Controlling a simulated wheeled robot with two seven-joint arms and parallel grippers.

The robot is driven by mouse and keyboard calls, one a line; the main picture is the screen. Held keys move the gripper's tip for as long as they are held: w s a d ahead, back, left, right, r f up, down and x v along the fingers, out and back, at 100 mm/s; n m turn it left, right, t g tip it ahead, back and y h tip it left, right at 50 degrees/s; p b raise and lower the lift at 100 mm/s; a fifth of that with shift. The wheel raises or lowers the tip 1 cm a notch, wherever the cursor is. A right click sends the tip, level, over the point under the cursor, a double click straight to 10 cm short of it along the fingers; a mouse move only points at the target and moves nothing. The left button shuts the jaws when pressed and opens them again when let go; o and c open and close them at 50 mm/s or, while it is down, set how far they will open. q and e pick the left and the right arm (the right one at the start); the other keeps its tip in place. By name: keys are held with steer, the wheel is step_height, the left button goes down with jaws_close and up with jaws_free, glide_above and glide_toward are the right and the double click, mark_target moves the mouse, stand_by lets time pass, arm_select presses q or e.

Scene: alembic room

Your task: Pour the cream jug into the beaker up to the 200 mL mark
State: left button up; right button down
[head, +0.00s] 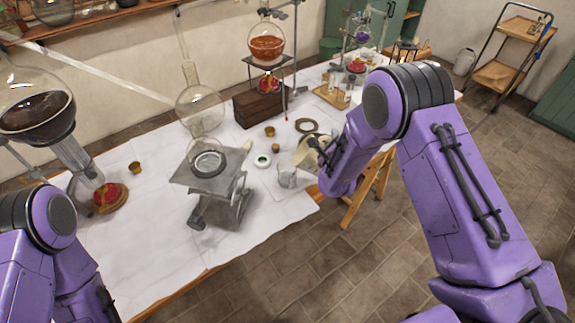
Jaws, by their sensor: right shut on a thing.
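The cream jug (303,157) is at the front right part of the table. My right gripper (318,148) is shut on it from the right and partly covers it. The jug appears tilted to the left, its lower left part close to the beaker in the picture. The clear glass beaker (287,177) stands upright on the white cloth, just below and left of the jug. Its marks and any liquid level are too small to read. My left arm is at the lower left; its gripper does not show.
A small white dish (262,160), cork pieces (270,131) and a dark ring (306,125) lie nearby. A wooden block (259,108) is behind. The cloth's front (255,225) is clear.

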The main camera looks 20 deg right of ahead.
steer(key=shift+w+a+r+n+p, duration=0.25)
steer(key=shift+a+r+n+p, duration=0.15)
steer(key=shift+a+r, duration=0.1)
steer(key=shift+w+a+r+n+p, duration=0.2)
steer(key=shift+a+r+n+p, duration=0.2)
steer(key=shift+r, duration=0.1)
stand_by(2.4)
